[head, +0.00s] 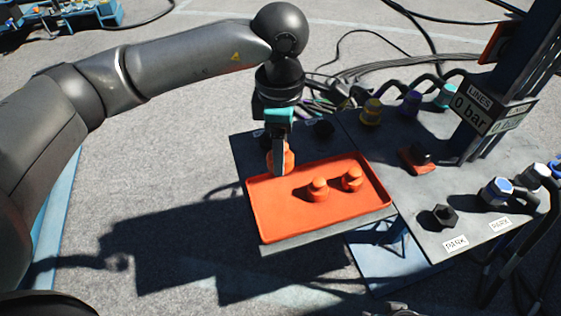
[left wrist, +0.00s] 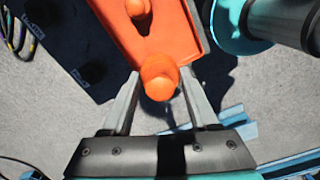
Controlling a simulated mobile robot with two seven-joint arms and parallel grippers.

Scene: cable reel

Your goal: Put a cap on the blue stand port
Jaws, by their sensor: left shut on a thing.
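My left gripper (head: 279,170) points down over the back left of an orange tray (head: 261,221). It is shut on an orange cap (head: 287,159), which also shows between the fingers in the left wrist view (left wrist: 160,78). Two more orange caps, one in the middle (head: 318,190) and one further right (head: 352,179), stand in the tray. A blue-ringed fitting (head: 497,191) sits at the right of the table, near a park label. I cannot tell whether it is the blue stand port. My right gripper is not in view.
Yellow (head: 371,111), purple (head: 410,103) and teal (head: 445,96) fittings with dark hoses line the back. A post with a gauge box (head: 484,108) rises at the right. A black hex fitting (head: 444,216) and an orange-based block (head: 415,162) stand on the dark table (head: 375,150).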

